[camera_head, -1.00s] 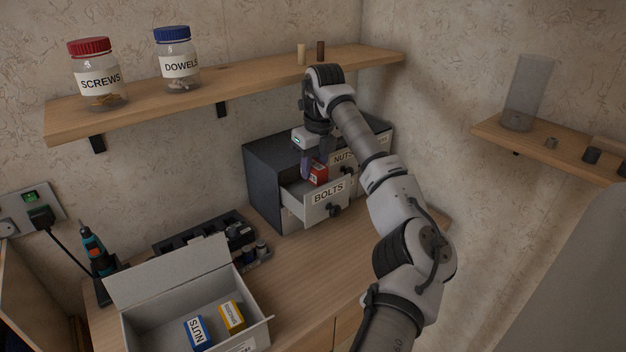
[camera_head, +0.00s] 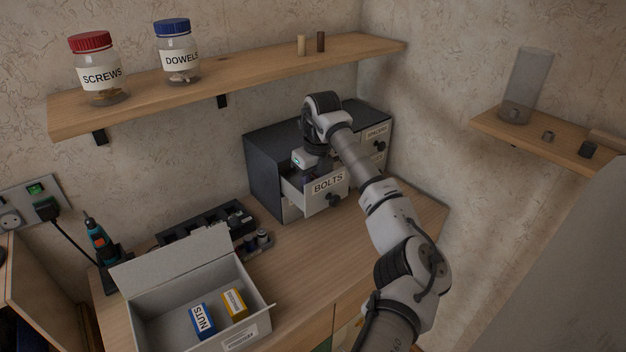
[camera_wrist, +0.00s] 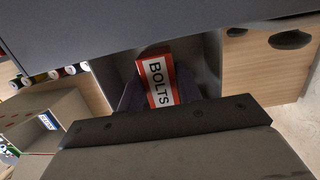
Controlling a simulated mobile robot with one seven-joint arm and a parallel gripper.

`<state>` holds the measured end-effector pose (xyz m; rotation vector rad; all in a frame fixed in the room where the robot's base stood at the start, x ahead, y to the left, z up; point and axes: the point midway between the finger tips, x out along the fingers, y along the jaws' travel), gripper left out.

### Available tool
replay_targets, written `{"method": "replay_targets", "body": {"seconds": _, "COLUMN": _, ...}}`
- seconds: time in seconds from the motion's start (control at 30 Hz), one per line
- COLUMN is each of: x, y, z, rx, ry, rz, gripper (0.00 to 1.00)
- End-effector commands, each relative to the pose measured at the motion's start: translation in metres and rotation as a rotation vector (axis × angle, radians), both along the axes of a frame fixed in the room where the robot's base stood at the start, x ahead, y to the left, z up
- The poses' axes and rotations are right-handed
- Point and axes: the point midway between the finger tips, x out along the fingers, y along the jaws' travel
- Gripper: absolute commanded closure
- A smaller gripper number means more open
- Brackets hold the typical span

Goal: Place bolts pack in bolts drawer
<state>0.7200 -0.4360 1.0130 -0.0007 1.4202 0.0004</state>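The bolts drawer (camera_head: 327,187) is pulled open from the dark cabinet (camera_head: 266,174), its label facing out. The pack is inside the drawer opening and hidden in the head view. I cannot tell whether it touches the drawer floor.
An open grey box (camera_head: 164,317) at the front left holds a blue nuts pack (camera_head: 202,321) and a yellow pack (camera_head: 235,304). A wooden shelf (camera_head: 240,78) with jars is above the cabinet. A closed spacers drawer (camera_head: 376,134) is at the right. The bench right of the box is clear.

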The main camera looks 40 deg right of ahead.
Motion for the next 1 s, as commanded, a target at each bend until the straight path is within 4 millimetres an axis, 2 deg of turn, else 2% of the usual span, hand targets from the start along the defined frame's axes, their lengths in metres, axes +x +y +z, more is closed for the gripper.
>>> {"method": "replay_targets", "body": {"seconds": 0.03, "x": 0.0, "y": 0.0, "z": 0.0, "rx": 0.0, "ry": 0.001, "rz": 0.0, "gripper": 0.58}}
{"method": "replay_targets", "body": {"seconds": 0.13, "x": 0.0, "y": 0.0, "z": 0.0, "rx": 0.0, "ry": 0.001, "rz": 0.0, "gripper": 0.46}}
{"method": "replay_targets", "body": {"seconds": 0.37, "x": 0.0, "y": 0.0, "z": 0.0, "rx": 0.0, "ry": 0.001, "rz": 0.0, "gripper": 0.46}}
{"method": "replay_targets", "body": {"seconds": 0.53, "x": -0.001, "y": 0.0, "z": 0.008, "rx": -0.002, "ry": 0.001, "rz": 0.0, "gripper": 0.46}}
{"method": "replay_targets", "body": {"seconds": 0.83, "x": -0.008, "y": 0.0, "z": 0.057, "rx": -0.003, "ry": 0.0, "rz": 0.0, "gripper": 0.46}}
{"method": "replay_targets", "body": {"seconds": 1.0, "x": -0.01, "y": 0.0, "z": 0.074, "rx": -0.001, "ry": 0.001, "rz": -0.001, "gripper": 0.46}}
